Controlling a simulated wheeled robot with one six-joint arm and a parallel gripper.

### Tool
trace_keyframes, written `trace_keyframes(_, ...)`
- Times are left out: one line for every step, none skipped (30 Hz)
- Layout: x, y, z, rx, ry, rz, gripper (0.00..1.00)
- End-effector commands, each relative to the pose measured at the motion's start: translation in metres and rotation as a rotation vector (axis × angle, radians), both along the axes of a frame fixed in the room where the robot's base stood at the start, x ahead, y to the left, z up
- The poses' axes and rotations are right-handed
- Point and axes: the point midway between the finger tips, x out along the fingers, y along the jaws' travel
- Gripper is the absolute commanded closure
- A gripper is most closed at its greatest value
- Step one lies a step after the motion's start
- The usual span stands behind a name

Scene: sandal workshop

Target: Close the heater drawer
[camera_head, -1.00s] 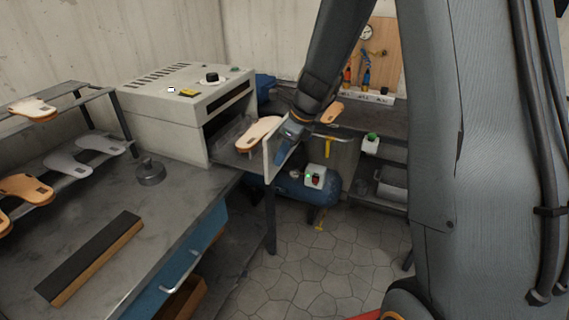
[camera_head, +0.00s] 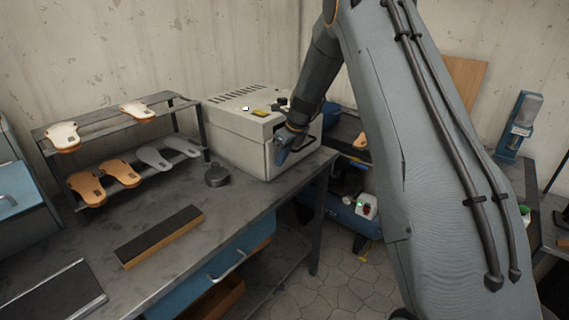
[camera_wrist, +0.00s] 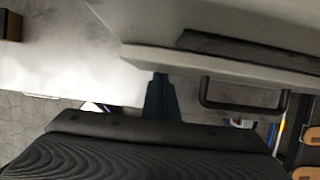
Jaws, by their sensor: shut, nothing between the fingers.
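The heater (camera_head: 240,137) is a pale box with a slotted top, standing on the bench against the wall. Its drawer front (camera_head: 307,142) sits close against the box, and no gap shows, though my arm covers part of it. The sole in the drawer is not visible. My gripper (camera_head: 283,156) is shut and empty at the heater's front, touching or very near the drawer front. In the wrist view the narrow blue fingers (camera_wrist: 160,92) point at the pale front, left of a black bar handle (camera_wrist: 243,103).
A two-tier rack (camera_head: 109,130) with several sandal soles stands left of the heater. A dark round pot (camera_head: 217,176) and a dark-topped wooden block (camera_head: 160,236) are on the bench. A blue compressor (camera_head: 345,222) is under the right side. The bench front is partly clear.

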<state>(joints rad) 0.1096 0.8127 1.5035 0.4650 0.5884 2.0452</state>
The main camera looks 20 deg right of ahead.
Motion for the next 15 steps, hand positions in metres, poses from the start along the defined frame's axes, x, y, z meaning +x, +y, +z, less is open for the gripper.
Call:
trace_keyframes(0.0023, 0.0017, -0.0006, 0.001, -0.001, -0.001, 1.0)
trace_keyframes(0.0032, 0.0022, -0.0005, 0.001, 0.0, -0.002, 1.0)
trace_keyframes(0.0042, 0.003, -0.0003, 0.001, -0.001, -0.001, 1.0)
trace_keyframes(0.0048, 0.0036, -0.0002, 0.001, -0.001, -0.001, 1.0)
trace_keyframes(0.0053, 0.0042, 0.0, 0.001, -0.001, -0.001, 1.0)
trace_keyframes(0.0058, 0.005, 0.0003, 0.001, -0.003, 0.0, 1.0)
trace_keyframes(0.0061, 0.0056, 0.0005, 0.002, -0.004, 0.0, 1.0)
trace_keyframes(0.0064, 0.006, 0.0006, 0.001, -0.004, 0.001, 1.0)
trace_keyframes(0.0066, 0.0067, 0.0008, 0.002, -0.005, 0.001, 1.0)
trace_keyframes(0.0067, 0.0071, 0.0009, 0.002, -0.005, 0.001, 1.0)
trace_keyframes(0.0069, 0.0075, 0.0011, 0.002, -0.005, 0.001, 1.0)
trace_keyframes(0.0072, 0.0081, 0.0012, 0.002, -0.006, 0.002, 1.0)
trace_keyframes(0.0074, 0.0086, 0.0014, 0.002, -0.006, 0.002, 1.0)
trace_keyframes(0.0075, 0.0088, 0.0015, 0.002, -0.007, 0.003, 1.0)
trace_keyframes(0.0077, 0.0093, 0.0017, 0.002, -0.007, 0.003, 1.0)
